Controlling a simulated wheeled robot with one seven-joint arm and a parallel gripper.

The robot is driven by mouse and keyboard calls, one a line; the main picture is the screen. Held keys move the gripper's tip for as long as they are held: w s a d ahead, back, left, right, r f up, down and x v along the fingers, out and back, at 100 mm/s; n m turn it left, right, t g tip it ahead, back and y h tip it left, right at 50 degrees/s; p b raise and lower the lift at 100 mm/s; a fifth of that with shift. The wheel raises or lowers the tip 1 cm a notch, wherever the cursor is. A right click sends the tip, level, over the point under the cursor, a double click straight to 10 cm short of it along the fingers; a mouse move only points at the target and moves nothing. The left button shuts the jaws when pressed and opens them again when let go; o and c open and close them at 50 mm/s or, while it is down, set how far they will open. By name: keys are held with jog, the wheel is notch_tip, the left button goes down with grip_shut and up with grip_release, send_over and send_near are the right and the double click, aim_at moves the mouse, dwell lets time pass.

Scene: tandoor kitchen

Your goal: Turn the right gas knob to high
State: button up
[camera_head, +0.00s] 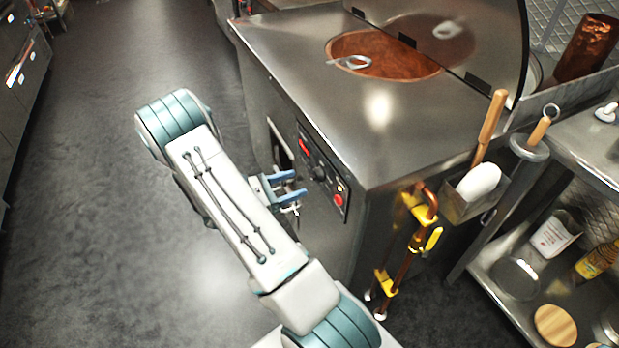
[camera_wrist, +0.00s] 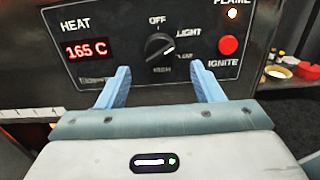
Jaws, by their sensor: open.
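The black round knob (camera_wrist: 160,47) sits on the control panel of the steel tandoor, with OFF above it, LIGHT at upper right and a faint HIGH below. Its white mark points right and slightly up, near LIGHT and the dim label under it. It is the only round knob I see on this panel; it also shows in the head view (camera_head: 320,173). My gripper (camera_wrist: 160,72) is open and empty, its blue fingers toward the panel, either side of the knob's line and apart from it. In the head view my gripper (camera_head: 299,184) is just left of the panel.
The panel has a red 165 C display (camera_wrist: 86,50), a red IGNITE button (camera_wrist: 228,45) and a pale FLAME light (camera_wrist: 232,13). A copper gas pipe with yellow fittings (camera_head: 433,238) stands right of the tandoor (camera_head: 400,140). Open floor (camera_head: 110,180) lies left.

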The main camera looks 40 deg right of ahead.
aim_at(316, 176)
jog(key=x, duration=0.5)
jog(key=shift+s+d, duration=0.15)
jog(key=shift+d, duration=0.15)
jog(key=c, duration=1)
